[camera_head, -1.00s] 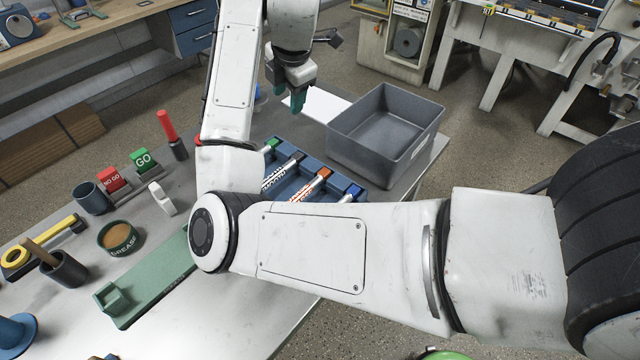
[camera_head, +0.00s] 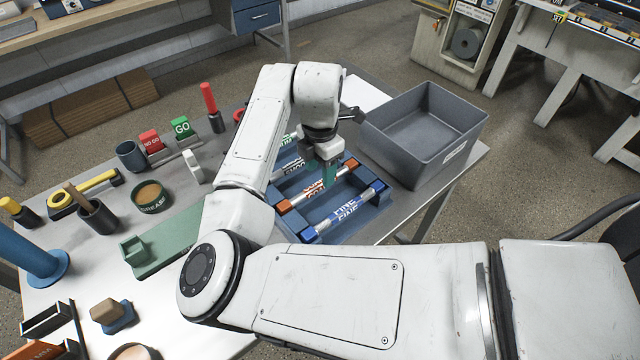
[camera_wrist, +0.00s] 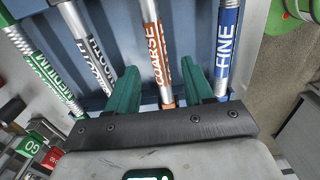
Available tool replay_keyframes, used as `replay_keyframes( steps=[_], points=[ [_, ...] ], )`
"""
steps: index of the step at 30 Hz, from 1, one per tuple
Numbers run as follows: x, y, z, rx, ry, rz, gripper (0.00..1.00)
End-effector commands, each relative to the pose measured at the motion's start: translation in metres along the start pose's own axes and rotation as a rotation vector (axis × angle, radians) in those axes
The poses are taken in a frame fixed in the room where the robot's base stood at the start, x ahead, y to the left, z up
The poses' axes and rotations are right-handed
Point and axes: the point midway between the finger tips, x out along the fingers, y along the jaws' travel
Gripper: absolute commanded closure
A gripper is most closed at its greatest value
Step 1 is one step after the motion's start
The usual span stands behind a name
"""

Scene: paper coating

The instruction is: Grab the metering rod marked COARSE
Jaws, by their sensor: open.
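The COARSE metering rod (camera_wrist: 154,45) has an orange label and lies in the blue rack (camera_wrist: 190,40) between the SMOOTH rod (camera_wrist: 90,42) and the blue FINE rod (camera_wrist: 226,45). The green MEDIUM rod (camera_wrist: 40,70) is at the far left. My gripper (camera_wrist: 161,85) is open, with one green finger on each side of the COARSE rod and gaps showing beside it. In the head view my gripper (camera_head: 328,173) is low over the rack, at the orange-ended COARSE rod (camera_head: 312,189); the arm hides part of the rack. The FINE rod (camera_head: 345,212) lies nearer the camera.
A grey bin (camera_head: 425,130) stands right beyond the rack. A green plate (camera_head: 165,240), a grease pot (camera_head: 150,197), a dark mug (camera_head: 131,155) and GO and NO GO blocks (camera_head: 182,128) stand to the left on the metal table.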

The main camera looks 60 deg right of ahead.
Motion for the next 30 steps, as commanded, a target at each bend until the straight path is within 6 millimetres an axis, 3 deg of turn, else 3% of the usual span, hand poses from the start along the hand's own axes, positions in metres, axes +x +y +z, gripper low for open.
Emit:
replay_keyframes(
  steps=[9, 17, 30],
  points=[
    [0.039, 0.002, 0.0, -0.001, 0.002, 0.0, 0.48],
    [0.043, 0.002, 0.0, 0.0, 0.0, 0.001, 0.48],
    [0.043, 0.002, 0.0, 0.0, 0.0, 0.001, 0.88]
  ],
)
